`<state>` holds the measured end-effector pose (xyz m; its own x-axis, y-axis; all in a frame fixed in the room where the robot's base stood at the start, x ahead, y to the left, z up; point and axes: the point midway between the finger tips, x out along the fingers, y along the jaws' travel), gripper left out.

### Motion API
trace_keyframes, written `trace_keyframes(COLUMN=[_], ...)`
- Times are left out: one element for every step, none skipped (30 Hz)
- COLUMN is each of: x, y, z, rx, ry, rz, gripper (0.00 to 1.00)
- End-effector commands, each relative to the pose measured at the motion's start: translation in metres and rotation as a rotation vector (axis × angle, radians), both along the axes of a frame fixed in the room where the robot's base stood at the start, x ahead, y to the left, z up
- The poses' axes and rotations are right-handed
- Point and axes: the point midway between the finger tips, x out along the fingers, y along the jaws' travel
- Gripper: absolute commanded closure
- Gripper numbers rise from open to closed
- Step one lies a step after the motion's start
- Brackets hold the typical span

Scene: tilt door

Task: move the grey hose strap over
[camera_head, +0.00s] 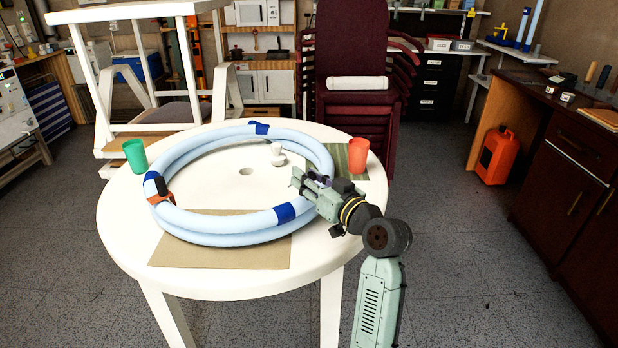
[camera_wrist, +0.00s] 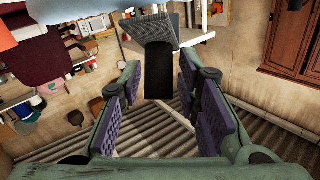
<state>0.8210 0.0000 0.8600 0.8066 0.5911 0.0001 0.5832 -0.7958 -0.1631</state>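A light-blue hose (camera_head: 226,231) lies coiled on the round white table, with dark blue bands around it. My gripper (camera_head: 300,180) is at the coil's right side, just above or beside the hose. In the wrist view my gripper (camera_wrist: 160,85) is open, with purple pads on both fingers. A grey textured strap (camera_wrist: 160,28) with a black end (camera_wrist: 160,68) shows ahead, the black end in line with the gap between the fingers. I cannot tell whether the fingers touch it. In the head view this strap is not distinguishable, likely hidden by my gripper.
On the white table (camera_head: 125,225) are a green cup (camera_head: 135,156), an orange-red cup (camera_head: 358,156), a small white figure (camera_head: 277,153), a brown mat (camera_head: 210,253) and a green mat (camera_head: 340,155). A black strap with orange (camera_head: 158,188) sits on the coil's left.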

Motion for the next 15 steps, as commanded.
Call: trace_keyframes(x=[0.0004, 0.0004, 0.0004, 0.0004, 0.0005, 0.0005, 0.0006, 0.0006, 0.0006, 0.0006, 0.0007, 0.0007, 0.0007, 0.0008, 0.0008], y=[-0.0008, -0.0009, -0.0011, -0.0012, -0.0014, -0.0015, -0.0016, -0.0016, -0.0019, -0.002, -0.0021, -0.0023, -0.0024, -0.0024, -0.0026], z=[-0.0001, -0.0002, -0.0002, -0.0002, -0.0002, -0.0002, -0.0003, -0.0003, -0.0004, -0.0004, -0.0004, -0.0005, -0.0005, -0.0005, -0.0006], rx=[0.0, 0.0, 0.0, 0.0, 0.0, 0.0, 0.0, 0.0, 0.0, 0.0, 0.0, 0.0, -0.001, 0.0, -0.001], ry=[0.0, 0.0, 0.0, 0.0, 0.0, 0.0, 0.0, 0.0, 0.0, 0.0, 0.0, 0.0, 0.001, 0.0, 0.001], rz=[-0.002, -0.003, -0.003, -0.003, -0.004, -0.004, -0.004, -0.004, -0.005, -0.005, -0.005, -0.006, -0.006, -0.006, -0.006], gripper=[0.76, 0.78, 0.81, 0.83, 0.85, 0.87, 0.89, 0.91, 0.94, 0.96, 0.98, 1.0, 1.0, 1.0, 1.0])
